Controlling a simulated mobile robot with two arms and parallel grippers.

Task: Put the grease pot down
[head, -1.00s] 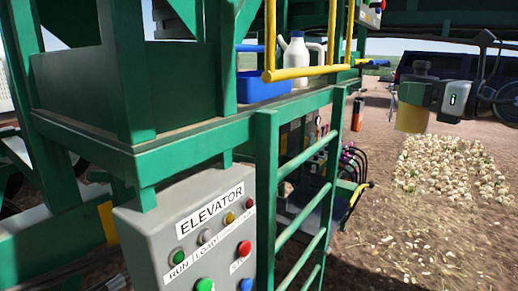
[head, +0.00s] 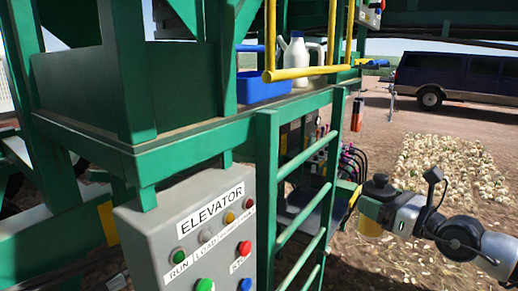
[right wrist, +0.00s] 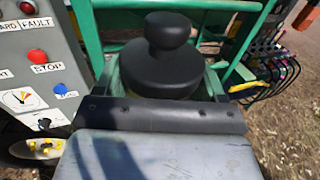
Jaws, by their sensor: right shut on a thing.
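The grease pot (head: 371,216) has a yellow body and a black knobbed lid. My right gripper (head: 386,211) is shut on it and holds it upright at the right of the head view, in front of the dirt ground and right of the green ladder. In the right wrist view the black lid of the grease pot (right wrist: 160,62) stands just beyond my gripper's dark front edge; the gripper hides most of its body. I cannot tell whether the pot touches anything below. My left gripper is not in view.
A green ladder (head: 267,190) and a grey ELEVATOR control box (head: 190,220) stand left of the pot. A dark shelf-like surface (head: 312,212) lies behind the ladder, near several hoses. A blue bin (head: 262,88) and white jug (head: 294,65) sit on the upper platform.

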